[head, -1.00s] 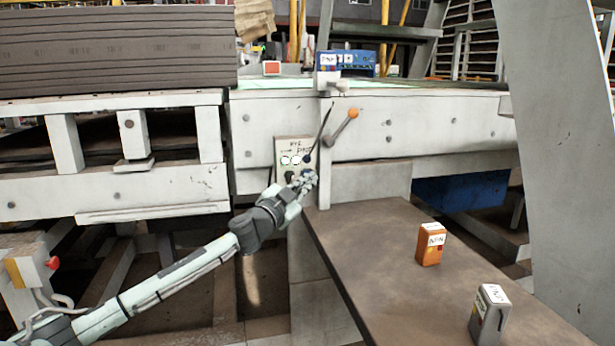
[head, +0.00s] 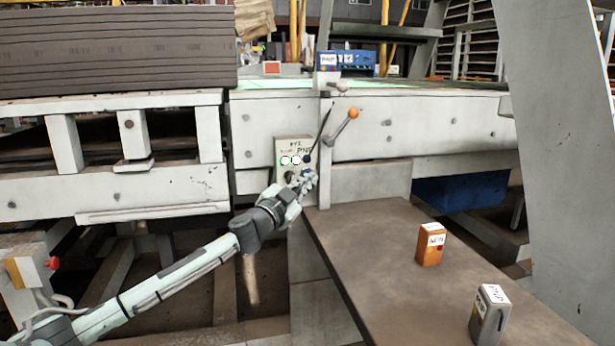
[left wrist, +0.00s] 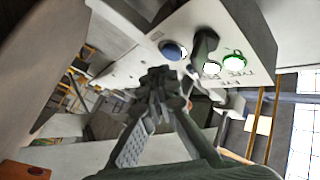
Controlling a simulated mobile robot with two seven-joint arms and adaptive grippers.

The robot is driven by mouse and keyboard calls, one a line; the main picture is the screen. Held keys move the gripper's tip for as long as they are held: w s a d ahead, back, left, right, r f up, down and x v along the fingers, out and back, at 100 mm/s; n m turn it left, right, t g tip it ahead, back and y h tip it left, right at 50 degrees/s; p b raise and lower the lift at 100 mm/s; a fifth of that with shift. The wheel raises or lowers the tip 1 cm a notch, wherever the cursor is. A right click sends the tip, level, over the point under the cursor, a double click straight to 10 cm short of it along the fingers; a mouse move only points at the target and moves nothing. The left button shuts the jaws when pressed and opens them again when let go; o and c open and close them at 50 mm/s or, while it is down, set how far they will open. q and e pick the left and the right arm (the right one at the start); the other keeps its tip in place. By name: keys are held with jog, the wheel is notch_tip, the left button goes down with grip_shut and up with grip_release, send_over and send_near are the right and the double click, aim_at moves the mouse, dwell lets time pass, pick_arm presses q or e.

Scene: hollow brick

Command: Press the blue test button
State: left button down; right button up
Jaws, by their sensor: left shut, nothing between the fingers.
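The blue test button (left wrist: 172,50) shows in the left wrist view as a round blue disc at the end of a pale control panel (left wrist: 232,28). In the head view the button (head: 307,159) is a small dark blue spot on the right side of the panel (head: 283,146). My right gripper is not in view.
A lever with an orange knob (head: 353,113) stands right of the panel. An orange box (head: 430,250) and a grey box (head: 487,318) stand on the brown table (head: 375,260).

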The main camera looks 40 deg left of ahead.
pick_arm(q)
jog(key=shift+w+a, duration=0.3)
jog(key=shift+w+a, duration=0.25)
jog(key=shift+a, duration=0.05)
dwell(1.0)
jog(key=shift+s+d+p, duration=0.35)
jog(key=shift+s+d, duration=0.2)
jog(key=shift+d, duration=0.05)
jog(key=s+d+p, duration=0.1)
jog(key=s+d, duration=0.2)
jog(key=shift+s+d, duration=0.1)
jog(key=shift+d, duration=0.3)
dwell(0.9)
